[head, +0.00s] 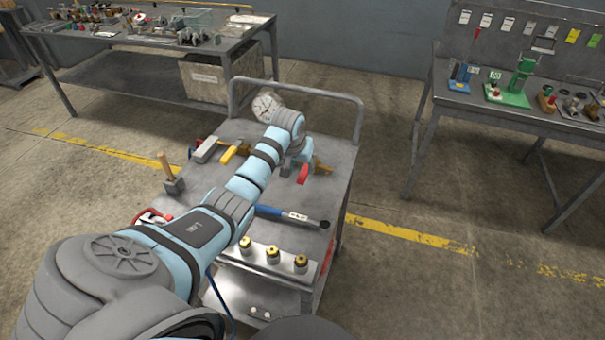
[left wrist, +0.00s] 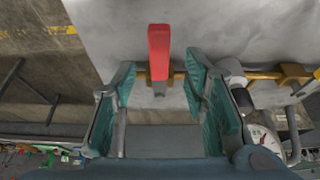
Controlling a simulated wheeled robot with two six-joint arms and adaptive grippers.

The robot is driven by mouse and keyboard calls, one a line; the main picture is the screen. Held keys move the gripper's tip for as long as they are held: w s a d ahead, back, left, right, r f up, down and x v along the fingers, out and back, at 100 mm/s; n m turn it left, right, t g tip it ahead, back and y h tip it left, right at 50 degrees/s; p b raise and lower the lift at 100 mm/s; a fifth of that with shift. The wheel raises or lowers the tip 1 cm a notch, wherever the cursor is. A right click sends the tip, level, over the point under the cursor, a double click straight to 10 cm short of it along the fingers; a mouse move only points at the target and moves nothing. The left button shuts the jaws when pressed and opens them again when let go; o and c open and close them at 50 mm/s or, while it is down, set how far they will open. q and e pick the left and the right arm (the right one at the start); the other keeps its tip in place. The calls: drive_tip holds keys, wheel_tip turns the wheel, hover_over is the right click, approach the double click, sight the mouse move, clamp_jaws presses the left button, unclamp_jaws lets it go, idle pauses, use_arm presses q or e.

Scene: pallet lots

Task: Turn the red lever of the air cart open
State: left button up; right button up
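The red lever (head: 303,173) stands out near the right side of the air cart's grey top (head: 335,205). In the left wrist view the lever (left wrist: 159,45) sits on a brass pipe fitting (left wrist: 178,78) and points straight up in the picture. My left gripper (head: 297,158) is at the lever, partly hiding the fitting in the head view. In the left wrist view its green-padded fingers (left wrist: 160,66) are open, one on each side of the lever, with a visible gap on both sides. My right gripper is not in view.
A round gauge (head: 266,105) stands near the cart's handle rail (head: 297,88). Workbenches stand behind and at right.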

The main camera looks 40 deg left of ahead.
sight(303, 173)
use_arm(q)
drive_tip(key=b+x, duration=0.1)
drive_tip(key=x, duration=0.3)
drive_tip(key=shift+w+f, duration=0.1)
drive_tip(key=shift+w, duration=0.1)
drive_tip(key=shift+s, duration=0.2)
clamp_jaws()
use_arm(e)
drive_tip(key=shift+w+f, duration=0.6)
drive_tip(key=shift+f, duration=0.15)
